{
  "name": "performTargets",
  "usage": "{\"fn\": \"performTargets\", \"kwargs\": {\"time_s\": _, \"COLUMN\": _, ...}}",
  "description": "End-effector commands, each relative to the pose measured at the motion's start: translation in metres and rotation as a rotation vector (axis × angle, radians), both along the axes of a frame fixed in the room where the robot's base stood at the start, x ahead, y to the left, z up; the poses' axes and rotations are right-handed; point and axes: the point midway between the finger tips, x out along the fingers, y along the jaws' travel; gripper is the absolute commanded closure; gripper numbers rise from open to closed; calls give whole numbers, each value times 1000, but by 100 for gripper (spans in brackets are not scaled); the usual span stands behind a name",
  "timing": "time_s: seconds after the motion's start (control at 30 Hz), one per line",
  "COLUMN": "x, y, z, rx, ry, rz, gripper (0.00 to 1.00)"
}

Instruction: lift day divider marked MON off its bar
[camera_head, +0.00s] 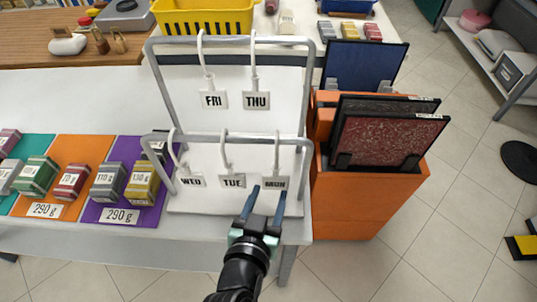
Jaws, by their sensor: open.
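The day divider marked MON (281,183) is a white tag with a white hook, hanging at the right end of the lower grey bar (262,138). My gripper (264,192) is open just in front of it. Its dark blue fingers point up toward the tag, and the right finger partly covers it. Contact cannot be told. Dividers TUE (233,181) and WED (191,181) hang to its left on the same bar. FRI (213,100) and THU (257,101) hang on the higher bar (175,40) behind.
An orange cabinet (345,205) holding framed dark and red panels (390,140) stands close on the right. Labelled blocks (108,180) sit on coloured mats at left. A yellow basket (203,17) is behind. The tiled floor at right is mostly free.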

Motion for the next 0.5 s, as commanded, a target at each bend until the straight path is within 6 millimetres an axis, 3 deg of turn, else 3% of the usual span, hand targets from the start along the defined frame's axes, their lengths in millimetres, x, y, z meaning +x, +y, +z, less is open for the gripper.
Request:
{"fn": "performTargets", "kwargs": {"time_s": 0.3, "x": 50, "y": -10, "z": -16, "rx": 1, "ry": -1, "rz": -3, "gripper": 46}}
{"fn": "performTargets", "kwargs": {"time_s": 0.5, "x": 66, "y": -13, "z": -23, "rx": 2, "ry": -1, "rz": -1, "gripper": 46}}
